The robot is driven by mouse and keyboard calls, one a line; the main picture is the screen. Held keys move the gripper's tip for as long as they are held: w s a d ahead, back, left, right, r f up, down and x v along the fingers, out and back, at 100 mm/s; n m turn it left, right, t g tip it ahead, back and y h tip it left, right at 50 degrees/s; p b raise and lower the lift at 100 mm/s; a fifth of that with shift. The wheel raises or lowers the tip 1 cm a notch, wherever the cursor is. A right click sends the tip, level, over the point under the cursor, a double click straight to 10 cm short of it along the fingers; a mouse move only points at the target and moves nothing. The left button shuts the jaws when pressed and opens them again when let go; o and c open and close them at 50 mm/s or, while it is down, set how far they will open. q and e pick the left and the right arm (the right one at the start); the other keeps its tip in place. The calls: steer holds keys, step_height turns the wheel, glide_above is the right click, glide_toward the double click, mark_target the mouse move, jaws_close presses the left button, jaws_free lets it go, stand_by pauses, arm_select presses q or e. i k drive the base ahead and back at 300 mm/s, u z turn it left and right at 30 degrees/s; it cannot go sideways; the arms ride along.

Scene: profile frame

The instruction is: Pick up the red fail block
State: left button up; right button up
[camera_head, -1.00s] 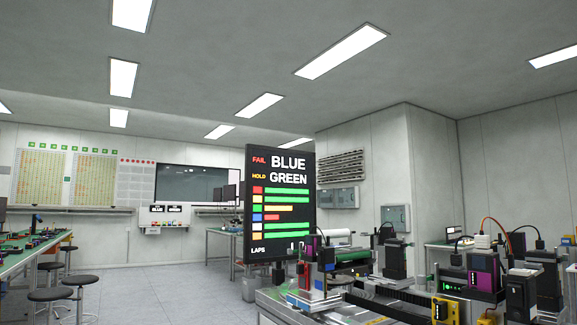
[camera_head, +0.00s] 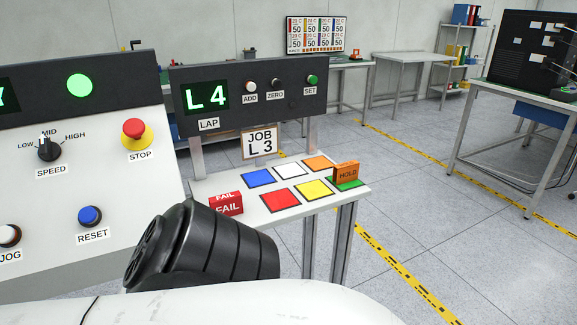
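The red FAIL block (camera_head: 229,205) stands near the left end of the small white shelf (camera_head: 265,217), left of the red square. Its front and top both carry the word FAIL. Its lower left is close behind a black ribbed arm part of mine in the picture. An orange HOLD block (camera_head: 346,173) stands on the green square at the shelf's right end. Neither gripper's fingers show.
Coloured squares lie on the shelf, including a blue one (camera_head: 258,178) and a yellow one (camera_head: 313,189). A control panel (camera_head: 90,200) with a red STOP button (camera_head: 134,129) stands at the left. A lap display (camera_head: 207,97) rises behind the shelf. Open floor lies to the right.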

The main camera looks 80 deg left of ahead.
mark_target(230, 204)
steer(key=u, duration=2.4)
